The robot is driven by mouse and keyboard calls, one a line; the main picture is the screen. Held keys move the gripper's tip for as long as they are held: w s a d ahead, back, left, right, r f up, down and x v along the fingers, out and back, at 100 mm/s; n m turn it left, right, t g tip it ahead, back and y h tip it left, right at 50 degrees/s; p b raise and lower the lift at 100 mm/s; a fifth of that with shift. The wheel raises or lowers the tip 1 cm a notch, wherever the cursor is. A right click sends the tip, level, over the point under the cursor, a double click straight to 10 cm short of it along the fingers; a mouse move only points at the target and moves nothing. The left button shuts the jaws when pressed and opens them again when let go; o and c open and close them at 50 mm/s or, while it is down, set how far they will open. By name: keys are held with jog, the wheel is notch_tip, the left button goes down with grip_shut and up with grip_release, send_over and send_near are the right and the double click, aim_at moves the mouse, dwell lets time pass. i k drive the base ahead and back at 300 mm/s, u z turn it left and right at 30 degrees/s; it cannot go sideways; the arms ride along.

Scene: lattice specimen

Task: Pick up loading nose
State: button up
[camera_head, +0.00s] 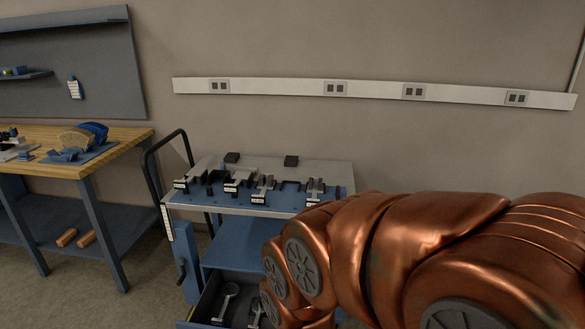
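Several small dark and metallic parts stand in a row on the blue top of a cart. A metallic part (264,187) with a white label is near the middle of the row, and another labelled part (315,188) is at its right. They are too small for me to tell which one is the loading nose. My copper-coloured arm fills the lower right and covers the cart's right front. My gripper is not visible.
The cart (320,169) has a black handle (151,170) at its left and an open drawer (200,310) holding metal parts. A wooden workbench (125,143) with blue parts stands at the left. Some floor shows between bench and cart.

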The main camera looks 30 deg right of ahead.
aim_at(249, 168)
jog(key=z, duration=2.2)
jog(key=i, duration=3.3)
jog(key=u, duration=3.95)
